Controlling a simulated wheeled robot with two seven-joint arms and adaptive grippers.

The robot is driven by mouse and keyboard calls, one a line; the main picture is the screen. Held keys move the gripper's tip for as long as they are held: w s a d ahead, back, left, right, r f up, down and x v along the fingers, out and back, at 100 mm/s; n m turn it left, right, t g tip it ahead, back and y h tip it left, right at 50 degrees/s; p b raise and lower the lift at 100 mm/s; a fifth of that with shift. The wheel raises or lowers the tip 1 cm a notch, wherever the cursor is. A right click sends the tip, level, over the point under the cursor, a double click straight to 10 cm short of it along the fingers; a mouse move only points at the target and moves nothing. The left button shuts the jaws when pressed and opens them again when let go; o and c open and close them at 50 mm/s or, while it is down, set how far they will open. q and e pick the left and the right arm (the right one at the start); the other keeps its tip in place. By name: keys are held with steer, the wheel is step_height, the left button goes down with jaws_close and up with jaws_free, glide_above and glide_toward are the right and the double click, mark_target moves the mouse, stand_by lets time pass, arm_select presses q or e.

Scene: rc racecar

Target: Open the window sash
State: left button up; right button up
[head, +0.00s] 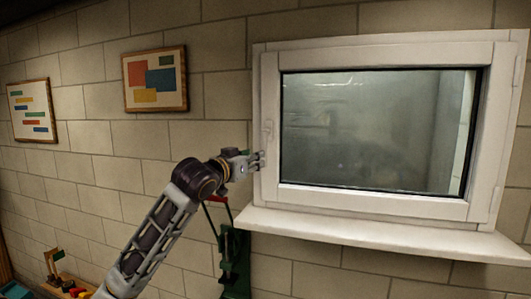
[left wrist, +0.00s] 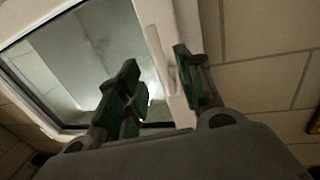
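The window sash (head: 270,90) is a white frame around a dark-edged glass pane, and it looks shut in its outer frame. A small white handle (head: 268,130) sits on the sash's left side. My left gripper (head: 260,160) is at the lower end of this handle. In the left wrist view my left gripper (left wrist: 156,65) has its green-padded fingers spread apart, with the white sash frame (left wrist: 160,40) showing between them. My right gripper is in neither view.
A white sill (head: 370,238) juts out below the window, right of my left gripper. A green object (head: 235,260) stands against the wall below. Two framed pictures (head: 156,79) (head: 32,110) hang on the brick wall at left. Small coloured items lie at bottom left.

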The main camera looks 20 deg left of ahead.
mark_target(266, 154)
arm_select(q)
steer(key=shift+w+d+p, duration=0.15)
steer(key=shift+w+p, duration=0.3)
steer(key=shift+w, duration=1)
steer(key=shift+w+d+p, duration=0.2)
steer(key=shift+w+p, duration=0.25)
steer(key=shift+w, duration=1.05)
steer(key=shift+w+d+p, duration=0.15)
steer(key=shift+w+p, duration=0.3)
steer(key=shift+w, duration=1)
jaws_close()
